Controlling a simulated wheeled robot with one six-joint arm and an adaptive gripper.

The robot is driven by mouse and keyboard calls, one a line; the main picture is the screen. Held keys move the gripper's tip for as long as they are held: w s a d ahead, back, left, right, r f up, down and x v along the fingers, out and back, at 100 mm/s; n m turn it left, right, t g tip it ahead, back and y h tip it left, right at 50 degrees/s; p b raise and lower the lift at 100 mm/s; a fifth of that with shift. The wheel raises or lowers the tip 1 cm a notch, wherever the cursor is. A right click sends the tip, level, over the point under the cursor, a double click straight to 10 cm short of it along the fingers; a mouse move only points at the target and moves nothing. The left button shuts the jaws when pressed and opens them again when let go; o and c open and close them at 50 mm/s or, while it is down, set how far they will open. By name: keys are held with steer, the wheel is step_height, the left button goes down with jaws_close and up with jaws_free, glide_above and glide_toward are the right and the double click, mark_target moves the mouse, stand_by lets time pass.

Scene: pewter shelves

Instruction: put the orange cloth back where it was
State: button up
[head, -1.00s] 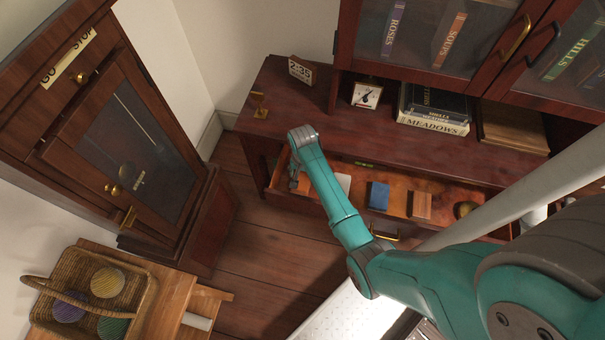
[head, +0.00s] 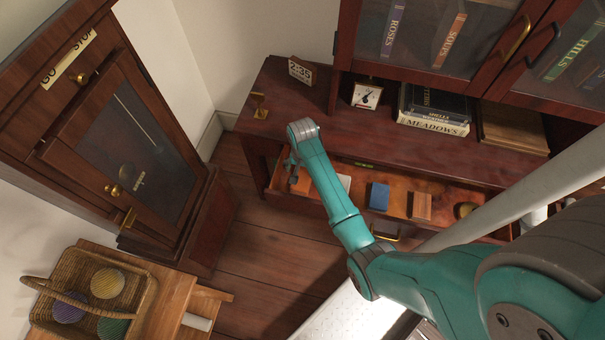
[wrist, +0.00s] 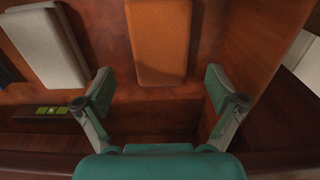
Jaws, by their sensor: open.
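The orange cloth (wrist: 158,42) is a flat, folded rectangle lying on the drawer floor, at the end nearest the side wall. In the head view only a bit of it (head: 303,183) shows beside my arm. My gripper (wrist: 160,85) is open and empty. In the wrist view its two fingers stand apart on either side of the cloth's lower end, with no visible contact. In the head view my gripper (head: 291,163) is over the left end of the open drawer (head: 450,195), partly hidden by my arm.
A grey-white folded piece (wrist: 48,45) lies beside the orange cloth. Farther right in the drawer are a blue block (head: 379,196), an orange-brown block (head: 421,206) and a brass object (head: 465,210). The cabinet top (head: 300,110) overhangs behind. A basket (head: 140,290) stands at lower left.

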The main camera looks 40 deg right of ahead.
mark_target(303, 176)
step_height(303, 176, up, 9)
steer(key=shift+f, duration=0.15)
stand_by(0.7)
